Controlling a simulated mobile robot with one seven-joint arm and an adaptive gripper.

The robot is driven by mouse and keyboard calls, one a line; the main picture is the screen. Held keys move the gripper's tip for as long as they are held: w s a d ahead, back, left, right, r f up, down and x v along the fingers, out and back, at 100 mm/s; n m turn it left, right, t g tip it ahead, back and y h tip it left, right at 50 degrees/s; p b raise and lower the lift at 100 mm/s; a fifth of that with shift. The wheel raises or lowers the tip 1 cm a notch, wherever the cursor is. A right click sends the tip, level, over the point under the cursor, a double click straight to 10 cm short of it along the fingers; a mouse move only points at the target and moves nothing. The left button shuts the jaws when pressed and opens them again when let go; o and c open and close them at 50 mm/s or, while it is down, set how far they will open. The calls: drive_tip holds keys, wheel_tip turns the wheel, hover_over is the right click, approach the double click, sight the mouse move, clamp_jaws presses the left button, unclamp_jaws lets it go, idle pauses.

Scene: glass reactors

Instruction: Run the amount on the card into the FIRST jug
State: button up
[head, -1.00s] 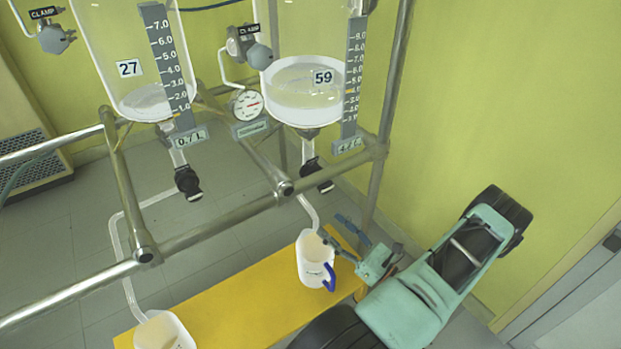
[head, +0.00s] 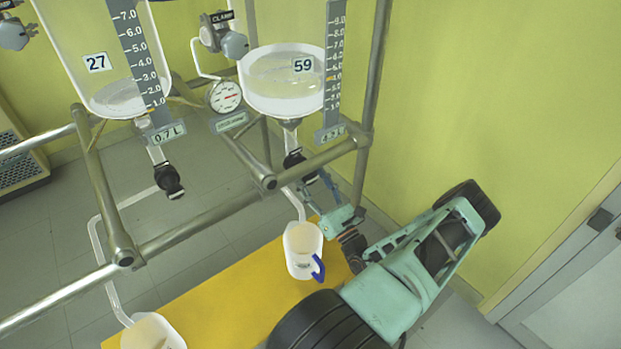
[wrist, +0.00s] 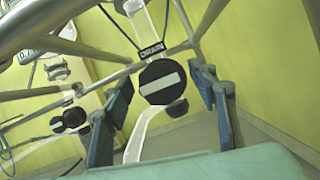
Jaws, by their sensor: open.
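Reactor 59 (head: 283,82) holds liquid at its bottom, with a readout (head: 331,133) that seems to say 4.2 L. Its black drain valve (head: 298,163) sits below. The fingers are open, one on each side; contact cannot be told. In the head view my gripper (head: 318,185) is just below right of that valve. A white jug with a blue handle (head: 303,250) stands under its outlet tube. Another white jug (head: 153,333) stands under reactor 27's tube. No card is readable.
Reactor 27 (head: 120,85) with its 0.7 L readout (head: 167,134) and black valve (head: 168,180) stands left. Metal frame bars (head: 205,220) cross before the valves. A gauge (head: 224,97) and clamp knobs are higher up. The jugs stand on a yellow bench (head: 225,300).

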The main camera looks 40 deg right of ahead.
drive_tip(key=shift+w+r, duration=0.15)
drive_tip(key=shift+w, duration=0.25)
drive_tip(key=shift+c, duration=0.3)
drive_tip(key=c, duration=1.1)
drive_tip(key=shift+n+y, duration=0.3)
drive_tip(key=shift+n, duration=0.4)
